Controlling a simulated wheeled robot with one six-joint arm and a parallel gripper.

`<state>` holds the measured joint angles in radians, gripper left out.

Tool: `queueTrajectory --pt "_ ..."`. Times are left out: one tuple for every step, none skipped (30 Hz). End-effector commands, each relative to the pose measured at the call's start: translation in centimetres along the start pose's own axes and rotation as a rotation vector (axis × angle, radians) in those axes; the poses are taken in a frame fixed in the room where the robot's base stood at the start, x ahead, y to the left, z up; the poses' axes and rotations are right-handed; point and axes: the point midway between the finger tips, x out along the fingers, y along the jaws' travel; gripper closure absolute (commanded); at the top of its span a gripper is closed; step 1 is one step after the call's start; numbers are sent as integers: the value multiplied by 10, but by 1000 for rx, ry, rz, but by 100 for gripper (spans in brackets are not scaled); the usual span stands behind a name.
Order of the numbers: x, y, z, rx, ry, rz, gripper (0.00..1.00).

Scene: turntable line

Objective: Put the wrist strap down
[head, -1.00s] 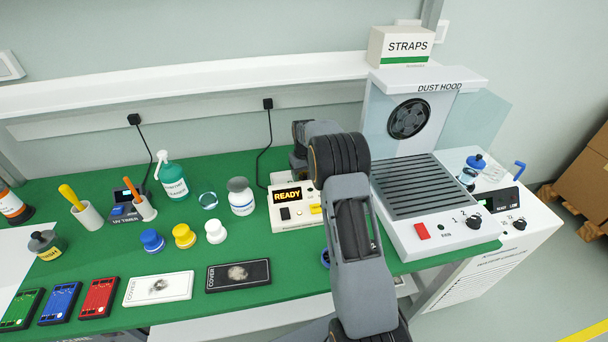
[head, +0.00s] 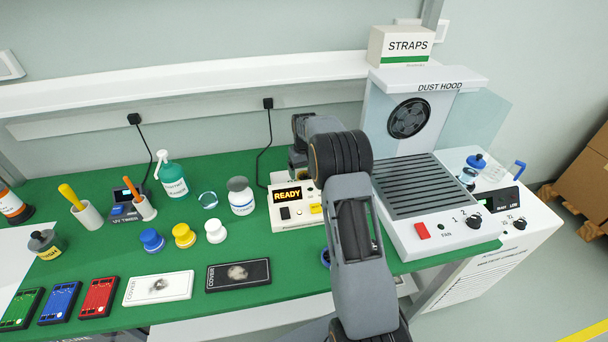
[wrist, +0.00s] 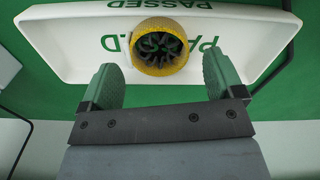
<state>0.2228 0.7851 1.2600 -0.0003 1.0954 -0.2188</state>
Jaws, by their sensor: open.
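In the wrist view my gripper (wrist: 160,78) is open, its two green-padded fingers apart with nothing between the pads. Just beyond the fingertips a yellow, rough-rimmed round thing with dark spokes inside (wrist: 136,59) sits in a white tray (wrist: 70,60) marked PASSED. In the head view my own arm hides the gripper and the tray. I cannot pick out a wrist strap for certain. A box labelled STRAPS (head: 401,46) stands on the shelf. A small blue piece (head: 325,258) shows partly behind my arm.
A dust hood unit (head: 410,188) stands right of my arm. A READY tester (head: 290,218) is just left of it. Bottles, cups, coloured caps, covers and coloured devices cover the left of the green mat (head: 105,235). Bare mat shows in front of the tester.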

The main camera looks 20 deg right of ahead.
Motion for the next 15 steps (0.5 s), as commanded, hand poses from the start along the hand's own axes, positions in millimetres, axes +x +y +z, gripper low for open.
queueTrajectory --pt "-10 0 0 0 4 1 13" --pt "-17 0 0 0 5 1 13" --pt "-24 0 0 0 3 1 13" --pt "-31 0 -1 0 4 1 13" --pt "-37 0 0 0 4 1 13" --pt "-44 0 0 0 4 1 13" --pt "-50 0 0 0 3 1 13" --pt "-55 0 0 0 3 1 13" --pt "-62 0 0 0 2 1 13" --pt "-67 0 0 0 2 1 13" --pt "-72 0 0 0 3 1 13" --pt "-78 0 0 0 2 0 13" --pt "-81 0 0 0 2 0 13" --pt "-84 0 0 0 1 0 13" --pt "-88 0 0 0 1 0 13"
